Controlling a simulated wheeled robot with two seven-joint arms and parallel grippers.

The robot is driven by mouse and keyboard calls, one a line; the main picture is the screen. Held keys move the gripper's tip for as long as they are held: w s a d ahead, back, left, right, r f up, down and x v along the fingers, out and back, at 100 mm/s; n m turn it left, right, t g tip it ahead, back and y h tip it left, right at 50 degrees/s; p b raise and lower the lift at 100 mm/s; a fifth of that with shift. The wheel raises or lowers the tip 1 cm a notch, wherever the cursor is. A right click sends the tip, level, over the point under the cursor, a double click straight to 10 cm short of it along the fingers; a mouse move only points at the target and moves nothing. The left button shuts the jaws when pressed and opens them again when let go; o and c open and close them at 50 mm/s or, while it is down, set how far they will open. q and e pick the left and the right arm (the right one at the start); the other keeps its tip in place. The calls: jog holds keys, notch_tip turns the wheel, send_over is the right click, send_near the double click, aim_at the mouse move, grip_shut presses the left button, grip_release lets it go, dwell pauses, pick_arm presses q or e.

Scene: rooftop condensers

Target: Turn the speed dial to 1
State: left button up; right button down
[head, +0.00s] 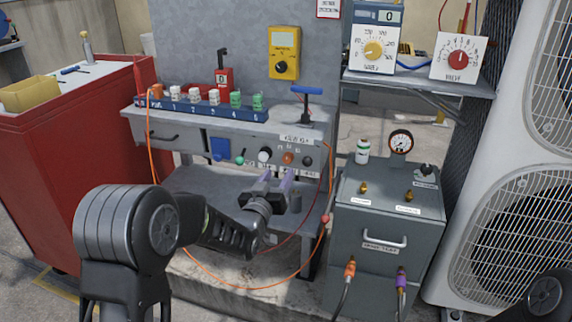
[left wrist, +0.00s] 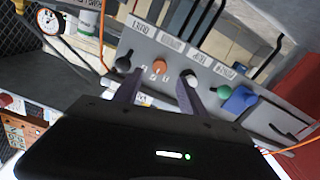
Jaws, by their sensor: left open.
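The front panel (head: 250,152) of the grey workbench carries a row of controls. An orange dial (head: 288,158) on it has small marks around it, too small to read; which mark it points to I cannot tell. It also shows in the left wrist view (left wrist: 160,66). No speed label is legible, so I cannot confirm that it is the speed dial. My left gripper (head: 277,177) is open and empty, just below and in front of the dial. In the left wrist view its fingertips (left wrist: 160,77) are on either side of the dial, apparently short of it. My right gripper is out of view.
A white knob (head: 265,155) and a black knob (head: 308,161) flank the orange dial closely. A green knob (head: 239,160) and blue part (head: 220,149) are farther left. An orange cable (head: 325,185) hangs by the bench. A grey cabinet (head: 385,235) stands right.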

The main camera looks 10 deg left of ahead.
aim_at(287, 161)
pick_arm(q)
jog(key=w, duration=0.4)
jog(key=w+b, duration=0.1)
jog(key=w, duration=0.2)
jog(key=shift+d, duration=0.25)
grip_shut()
dwell(0.3)
